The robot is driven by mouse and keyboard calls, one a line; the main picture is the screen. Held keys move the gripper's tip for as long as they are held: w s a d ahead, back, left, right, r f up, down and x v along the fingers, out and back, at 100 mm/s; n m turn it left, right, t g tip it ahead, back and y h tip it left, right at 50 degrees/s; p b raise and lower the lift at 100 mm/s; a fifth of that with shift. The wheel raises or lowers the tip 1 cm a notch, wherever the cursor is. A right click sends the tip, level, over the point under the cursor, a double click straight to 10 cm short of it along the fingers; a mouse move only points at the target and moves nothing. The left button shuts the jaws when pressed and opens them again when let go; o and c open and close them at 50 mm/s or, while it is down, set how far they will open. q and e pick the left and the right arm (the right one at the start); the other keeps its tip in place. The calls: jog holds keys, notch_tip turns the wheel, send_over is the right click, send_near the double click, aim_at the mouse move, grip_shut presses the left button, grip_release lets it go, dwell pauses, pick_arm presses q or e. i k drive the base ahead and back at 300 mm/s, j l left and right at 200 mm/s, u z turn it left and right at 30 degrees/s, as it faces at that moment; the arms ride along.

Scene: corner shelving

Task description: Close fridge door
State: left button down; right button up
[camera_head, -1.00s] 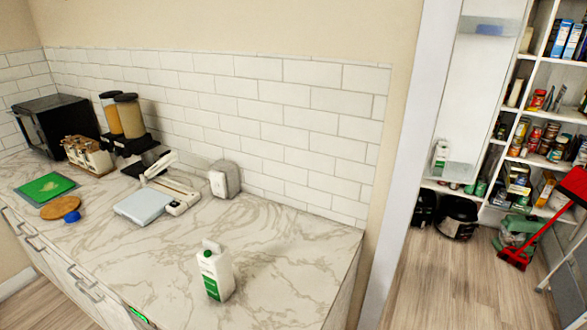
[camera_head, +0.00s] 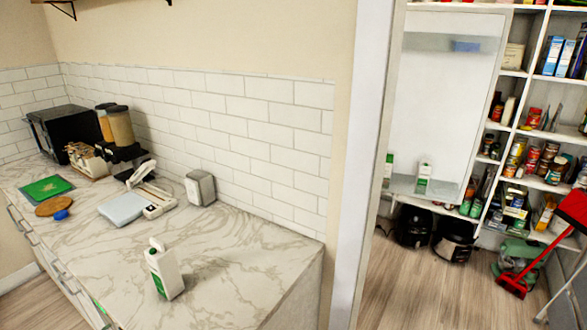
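The fridge door (camera_head: 448,120) seems to be the tall white panel standing open in the doorway at the right, its inner side facing me. It has a clear upper bin with a blue item (camera_head: 466,46) and a clear lower bin holding a white and green carton (camera_head: 424,174). A second, partly hidden carton (camera_head: 389,166) shows at the door's left, beside the wall edge. The fridge body is not visible. Neither of my grippers is in view.
A marble counter (camera_head: 225,255) fills the left, with a milk carton (camera_head: 163,270) near its front. A white wall edge (camera_head: 365,165) stands between counter and doorway. Stocked shelves (camera_head: 540,125), black appliances (camera_head: 455,238) and a red broom (camera_head: 512,283) are at right. Wooden floor in front is clear.

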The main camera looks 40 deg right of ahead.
aim_at(444, 98)
jog(key=k+l, duration=0.1)
jog(key=l, duration=0.25)
jog(key=k+l, duration=0.1)
jog(key=l, duration=0.25)
jog(key=k+l, duration=0.15)
jog(key=l, duration=2.2)
jog(key=l+u, duration=0.1)
jog(key=l, duration=1.9)
jog(key=l+z, duration=0.3)
jog(key=i+l+z, duration=0.15)
jog(key=l+z, duration=0.15)
